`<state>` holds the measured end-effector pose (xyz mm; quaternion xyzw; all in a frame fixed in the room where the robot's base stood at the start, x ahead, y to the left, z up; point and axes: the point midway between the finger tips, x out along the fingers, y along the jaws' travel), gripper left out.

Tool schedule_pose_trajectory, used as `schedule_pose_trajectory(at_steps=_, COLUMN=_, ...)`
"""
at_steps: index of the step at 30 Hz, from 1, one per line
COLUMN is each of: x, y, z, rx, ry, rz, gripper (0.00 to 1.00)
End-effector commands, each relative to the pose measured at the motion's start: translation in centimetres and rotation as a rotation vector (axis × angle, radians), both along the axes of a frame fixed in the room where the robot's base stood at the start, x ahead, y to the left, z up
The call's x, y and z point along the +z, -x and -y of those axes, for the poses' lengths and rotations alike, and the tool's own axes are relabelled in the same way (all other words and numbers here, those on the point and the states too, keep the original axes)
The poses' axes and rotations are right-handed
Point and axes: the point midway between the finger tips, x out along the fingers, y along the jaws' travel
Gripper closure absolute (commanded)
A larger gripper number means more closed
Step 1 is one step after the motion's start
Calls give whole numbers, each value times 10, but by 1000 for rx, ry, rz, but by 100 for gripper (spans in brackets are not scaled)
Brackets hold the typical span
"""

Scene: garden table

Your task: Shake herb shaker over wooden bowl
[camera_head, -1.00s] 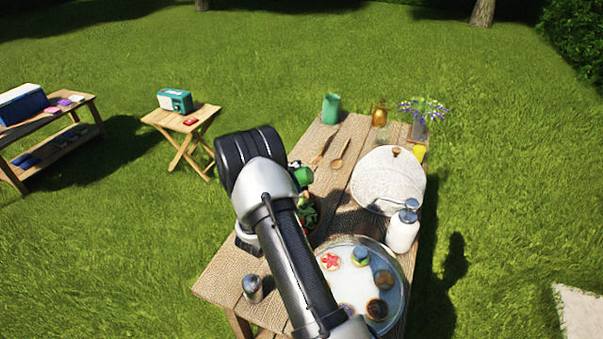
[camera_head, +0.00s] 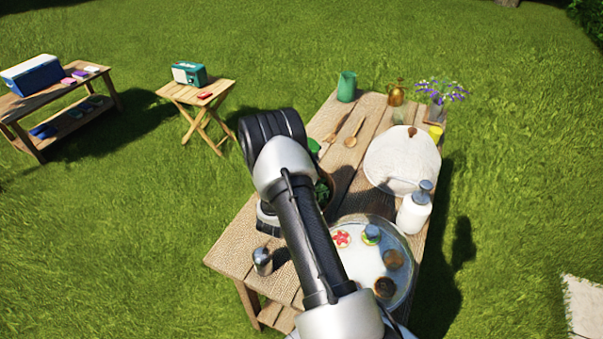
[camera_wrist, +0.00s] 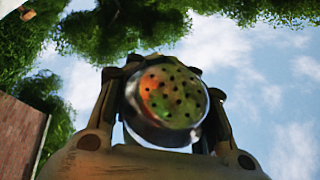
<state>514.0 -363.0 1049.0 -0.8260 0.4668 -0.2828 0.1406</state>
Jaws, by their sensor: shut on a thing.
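In the wrist view my gripper (camera_wrist: 162,78) is shut on the herb shaker (camera_wrist: 168,100), one finger on each side. The shaker's round metal top with several dark holes faces the camera, against sky and leaves. In the head view my arm hides the fingers; a small green part (camera_head: 314,146), probably the shaker, shows just right of my black wrist. The wooden bowl (camera_head: 332,188) with green leaves in it stands on the table, partly hidden behind my arm. The green part appears above the bowl in the picture; its height over the bowl cannot be told.
A small metal shaker (camera_head: 263,261) stands at the table's left front. A glass tray (camera_head: 408,274) with several small cakes lies right of my arm. A white pump bottle (camera_head: 414,212), a pale dome cover (camera_head: 402,158), wooden spoons (camera_head: 351,141) and a green jug (camera_head: 347,87) stand beyond.

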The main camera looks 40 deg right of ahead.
Motion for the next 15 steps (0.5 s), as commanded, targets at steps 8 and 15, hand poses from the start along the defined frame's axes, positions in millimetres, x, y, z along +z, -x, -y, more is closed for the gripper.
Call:
schedule_pose_trajectory(at_steps=8, x=-11, y=-2, z=0, rx=0, ry=7, rz=13, gripper=97)
schedule_pose_trajectory(at_steps=15, x=-15, y=0, z=0, rx=0, ry=1, rz=-1, gripper=97)
